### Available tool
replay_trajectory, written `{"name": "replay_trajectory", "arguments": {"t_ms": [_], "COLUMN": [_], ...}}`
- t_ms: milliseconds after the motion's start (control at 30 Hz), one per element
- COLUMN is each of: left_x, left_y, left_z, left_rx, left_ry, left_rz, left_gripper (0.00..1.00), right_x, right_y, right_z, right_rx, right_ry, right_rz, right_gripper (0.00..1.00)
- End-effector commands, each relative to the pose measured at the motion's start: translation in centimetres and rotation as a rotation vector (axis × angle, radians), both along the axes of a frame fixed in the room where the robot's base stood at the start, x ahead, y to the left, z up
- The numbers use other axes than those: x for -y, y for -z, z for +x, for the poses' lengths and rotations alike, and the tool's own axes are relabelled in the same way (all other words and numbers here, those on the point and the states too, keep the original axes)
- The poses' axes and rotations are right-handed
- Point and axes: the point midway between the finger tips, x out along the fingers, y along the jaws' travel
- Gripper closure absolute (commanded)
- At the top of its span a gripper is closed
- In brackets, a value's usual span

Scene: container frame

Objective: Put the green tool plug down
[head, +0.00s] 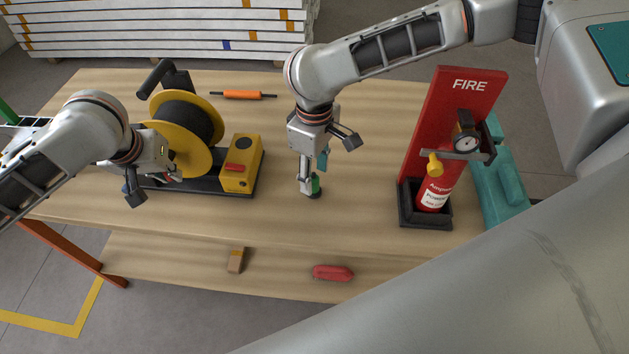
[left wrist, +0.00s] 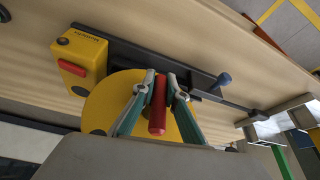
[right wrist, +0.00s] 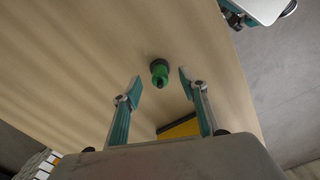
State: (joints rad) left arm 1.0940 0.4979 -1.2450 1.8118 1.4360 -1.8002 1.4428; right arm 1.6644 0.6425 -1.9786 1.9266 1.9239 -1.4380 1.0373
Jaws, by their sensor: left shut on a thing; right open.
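The green tool plug (head: 316,184) stands on the wooden table, right of the cable reel. It also shows in the right wrist view (right wrist: 159,72). My right gripper (head: 313,172) is open above it, its fingertips (right wrist: 160,86) apart on either side. The plug lies between and slightly beyond the tips in that view, with visible gaps to both. My left gripper (left wrist: 158,92) is shut on a red handle (left wrist: 158,110) in front of the yellow reel disc (left wrist: 105,98). In the head view my left gripper (head: 153,180) is at the reel's left side, its grip partly hidden.
The cable reel (head: 205,150) has a yellow box (head: 241,163) beside it. An orange-handled tool (head: 240,95) lies behind. A fire extinguisher (head: 434,192) on a red stand is at right. A red object (head: 333,272) and brown block (head: 236,260) lie on the lower shelf.

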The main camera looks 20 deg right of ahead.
Motion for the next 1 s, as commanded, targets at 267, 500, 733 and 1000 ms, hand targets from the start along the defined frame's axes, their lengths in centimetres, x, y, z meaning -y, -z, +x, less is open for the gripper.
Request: {"name": "replay_trajectory", "arguments": {"t_ms": [267,500,733,1000], "left_x": [0.0,0.0,0.0,0.0], "left_y": [-0.1,-0.1,-0.1,-0.1], "left_z": [0.1,0.1,0.1,0.1], "left_rx": [0.002,0.002,0.002,0.002], "left_ry": [-0.002,-0.001,-0.001,-0.001], "left_rz": [-0.001,-0.001,-0.001,-0.001], "left_gripper": [1.0,1.0,1.0,0.74], "right_x": [0.0,0.0,0.0,0.0], "right_y": [-5.9,-8.4,-8.7,-8.7], "right_z": [0.1,0.0,0.0,0.0], "right_rx": [0.003,0.001,-0.001,-0.001], "right_ry": [-0.001,-0.001,-0.001,0.0], "right_rz": [0.0,-0.001,-0.001,-0.001], "right_gripper": [0.57,0.57,0.57,0.57]}}
